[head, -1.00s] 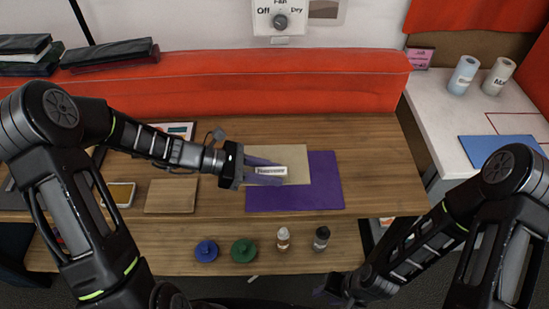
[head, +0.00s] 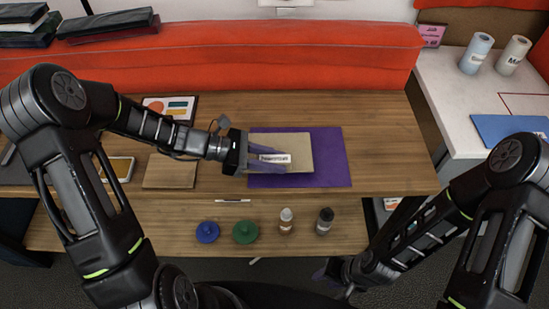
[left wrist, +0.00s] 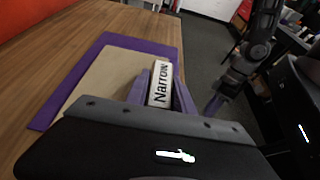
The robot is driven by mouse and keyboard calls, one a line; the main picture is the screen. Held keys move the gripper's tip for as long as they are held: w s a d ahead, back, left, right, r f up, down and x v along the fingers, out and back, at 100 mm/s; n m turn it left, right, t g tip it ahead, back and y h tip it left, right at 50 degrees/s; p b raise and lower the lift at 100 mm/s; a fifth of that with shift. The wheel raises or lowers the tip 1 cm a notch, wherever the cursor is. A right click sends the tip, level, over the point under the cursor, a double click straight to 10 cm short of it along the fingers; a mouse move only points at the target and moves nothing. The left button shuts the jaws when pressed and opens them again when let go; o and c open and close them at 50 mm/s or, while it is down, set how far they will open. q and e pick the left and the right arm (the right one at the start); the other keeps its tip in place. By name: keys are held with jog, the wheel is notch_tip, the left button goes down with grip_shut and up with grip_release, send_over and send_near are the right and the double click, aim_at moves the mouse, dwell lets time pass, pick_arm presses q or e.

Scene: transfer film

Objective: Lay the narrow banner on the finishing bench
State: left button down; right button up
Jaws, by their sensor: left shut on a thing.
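The narrow banner (left wrist: 160,84) shows as a slim white strip lettered "Narrow" in the left wrist view. It also shows in the head view (head: 274,157), over a tan sheet on a purple mat. My left gripper (head: 268,162) is shut on it with purple fingers; whether it touches the sheet below is not clear. My right gripper (head: 328,270) is low in the head view, in front of the wooden bench, small and dark, so its jaws cannot be read. Which surface is the finishing bench is not marked in view; a white bench (head: 467,116) stands at the right.
The purple mat (head: 335,155) and tan sheet (head: 305,145) lie on the wooden bench (head: 385,150). Blue (head: 207,232) and green (head: 246,232) round items and two bottles stand on the lower ledge. The white bench carries two rolls and a blue sheet (head: 505,131).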

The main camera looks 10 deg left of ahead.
pick_arm(q)
jog(key=shift+f+b, duration=0.3)
jog(key=shift+f, duration=0.35)
jog(key=shift+f+b, duration=0.3)
jog(key=shift+f, duration=0.1)
jog(key=c, duration=1)
grip_release()
jog(key=shift+b+v, duration=0.6)
jog(key=shift+v, duration=3.3)
